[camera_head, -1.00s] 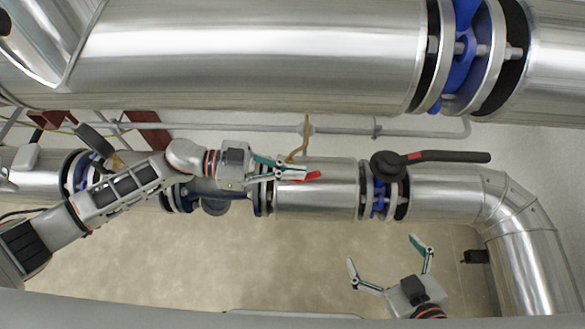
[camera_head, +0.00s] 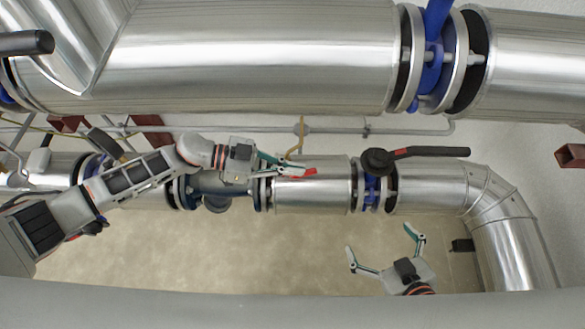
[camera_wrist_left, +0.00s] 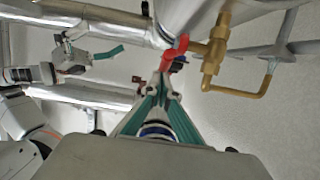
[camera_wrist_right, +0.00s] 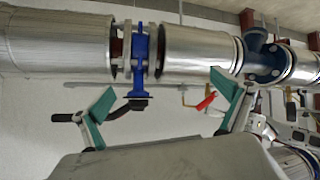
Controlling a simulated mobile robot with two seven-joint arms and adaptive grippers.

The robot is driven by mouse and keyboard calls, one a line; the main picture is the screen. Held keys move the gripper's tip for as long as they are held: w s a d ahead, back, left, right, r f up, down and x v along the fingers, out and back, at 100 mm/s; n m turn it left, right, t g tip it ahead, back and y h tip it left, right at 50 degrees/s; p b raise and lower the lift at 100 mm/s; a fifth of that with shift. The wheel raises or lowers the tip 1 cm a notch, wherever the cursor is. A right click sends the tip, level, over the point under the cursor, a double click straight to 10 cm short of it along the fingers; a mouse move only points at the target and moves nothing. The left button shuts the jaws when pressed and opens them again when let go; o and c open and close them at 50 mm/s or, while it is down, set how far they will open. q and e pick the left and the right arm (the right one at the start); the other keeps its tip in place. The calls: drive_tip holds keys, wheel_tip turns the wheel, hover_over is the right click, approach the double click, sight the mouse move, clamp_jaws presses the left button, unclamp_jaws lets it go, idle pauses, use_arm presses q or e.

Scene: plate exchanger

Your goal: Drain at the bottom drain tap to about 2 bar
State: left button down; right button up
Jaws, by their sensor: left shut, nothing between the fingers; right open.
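The drain tap has a red lever (camera_wrist_left: 176,50) and a brass body (camera_wrist_left: 214,52) in the left wrist view. Its lever also shows in the head view (camera_head: 303,173) and in the right wrist view (camera_wrist_right: 206,102). My left gripper (camera_wrist_left: 163,82) is shut and empty, its fingertips close to the lever's end. I cannot tell whether they touch it. In the head view my left gripper (camera_head: 306,169) overlaps the lever. My right gripper (camera_head: 379,240) is open and empty, below the lower pipe and well away from the tap. No pressure gauge reading is legible.
A large insulated pipe (camera_head: 250,55) crosses above. The lower pipe (camera_head: 312,195) carries a blue valve with a black lever (camera_head: 430,152), above my right gripper. A thin grey pipe (camera_head: 345,130) runs along the wall behind. The wall area below the lower pipe is clear.

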use_arm(q)
drive_tip(key=shift+w+d+r+y+p, duration=0.2)
drive_tip(key=shift+r+y+p, duration=0.3)
drive_tip(key=shift+p, duration=0.45)
drive_tip(key=shift+d+y+p, duration=0.15)
drive_tip(key=shift+y+p, duration=0.15)
drive_tip(key=shift+p, duration=0.25)
drive_tip(key=shift+s+d+f+p, duration=0.2)
drive_tip(key=shift+d+f+p, duration=0.1)
drive_tip(key=shift+f+p, duration=0.3)
drive_tip(key=shift+d+f+p, duration=0.45)
drive_tip(key=shift+d+f, duration=0.15)
drive_tip(key=shift+f, duration=0.15)
use_arm(e)
drive_tip(key=shift+s+d+r, duration=0.15)
drive_tip(key=shift+s+r, duration=0.05)
drive_tip(key=shift+r, duration=0.25)
drive_tip(key=shift+s+d+r, duration=0.1)
drive_tip(key=shift+s+r, duration=0.1)
drive_tip(key=shift+r, duration=0.25)
use_arm(q)
drive_tip(key=shift+f, duration=0.1)
